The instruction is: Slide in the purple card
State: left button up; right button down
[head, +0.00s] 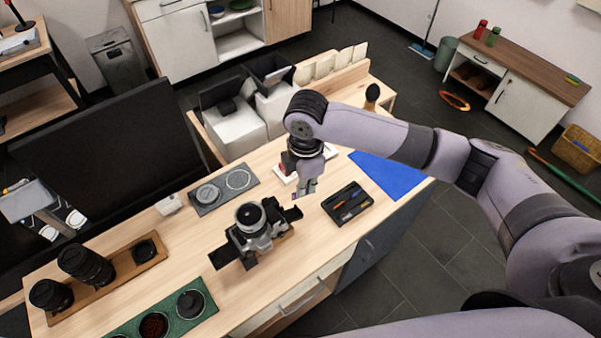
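A silver and black camera (255,230) stands on the light wood table, its lens facing up. Dark flaps stick out on both sides of its body; the right one (293,213) looks like an open cover. My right gripper (309,187) points down just above and to the right of the camera. A small, thin purple piece, apparently the purple card (297,196), shows at its fingertips, apart from the camera. The card is very small here, and the slot cannot be made out. My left gripper is not in view.
A black tray (347,216) with small tools lies right of the camera, near a blue mat (413,182). A grey tray (208,203) with round pieces sits behind. Lenses on a wooden board (122,271) and a green tray (203,319) are left and in front.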

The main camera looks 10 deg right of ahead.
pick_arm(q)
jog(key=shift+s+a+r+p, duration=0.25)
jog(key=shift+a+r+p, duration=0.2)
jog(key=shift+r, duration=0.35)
pick_arm(e)
jog(key=n, duration=0.3)
jog(key=shift+w+a+f, duration=0.15)
jog(key=shift+w+a, duration=0.15)
jog(key=shift+w, duration=0.1)
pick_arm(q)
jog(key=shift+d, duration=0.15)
pick_arm(e)
jog(key=shift+s+a+f+b, duration=0.15)
jog(key=shift+f+b, duration=0.2)
jog(key=shift+f, duration=0.85)
jog(key=shift+a+f+b, duration=0.15)
jog(key=shift+f+b, duration=0.25)
jog(key=shift+f, duration=0.8)
jog(key=shift+s+a+f+b, duration=0.15)
jog(key=shift+f+b, duration=0.2)
jog(key=shift+f, duration=0.85)
jog(key=shift+a+r+p, duration=0.15)
jog(key=shift+a+p, duration=0.05)
jog(key=shift+p, duration=0.1)
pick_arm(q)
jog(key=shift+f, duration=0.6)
pick_arm(e)
jog(key=shift+s+a, duration=0.15)
jog(key=shift+a, duration=0.3)
